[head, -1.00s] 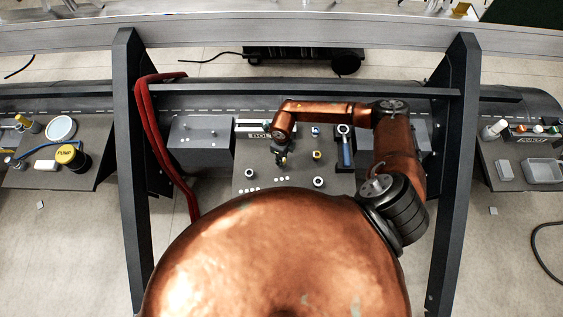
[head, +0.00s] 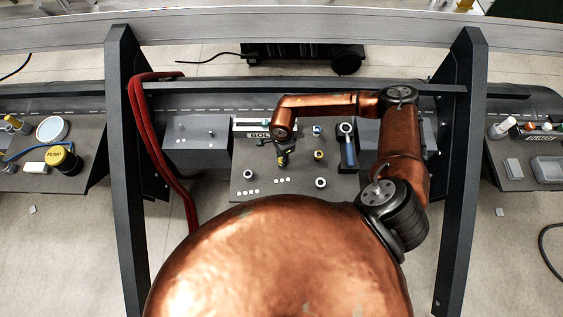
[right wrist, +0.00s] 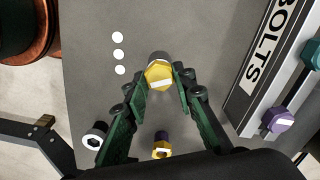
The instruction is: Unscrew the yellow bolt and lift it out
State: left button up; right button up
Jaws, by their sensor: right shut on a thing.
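The yellow bolt (right wrist: 158,76) has a hexagonal head with a white mark and sits on a grey round post in the right wrist view. My right gripper (right wrist: 160,84) is closed around its head, one green-padded finger on each side. In the head view my right gripper (head: 282,161) reaches down to the grey work board. A second yellow-topped part (right wrist: 162,148) with a purple piece stands apart, between the finger bases in the wrist picture; it also shows in the head view (head: 319,155). My left gripper is not in view.
A rack labelled BOLTS (right wrist: 262,70) holds a purple bolt (right wrist: 281,121) and a teal bolt (right wrist: 313,53). A dark ring (right wrist: 95,138) and several white dots (right wrist: 119,54) are on the board. A blue-handled tool (head: 348,150) lies right of the gripper.

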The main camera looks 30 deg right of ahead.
jog(key=n+b, duration=0.1)
jog(key=n, duration=0.2)
jog(key=shift+f, duration=0.1)
jog(key=shift+a+n+b, duration=0.1)
jog(key=shift+n+b, duration=0.2)
jog(key=shift+n, duration=0.2)
jog(key=o, duration=1)
jog(key=shift+c, duration=0.2)
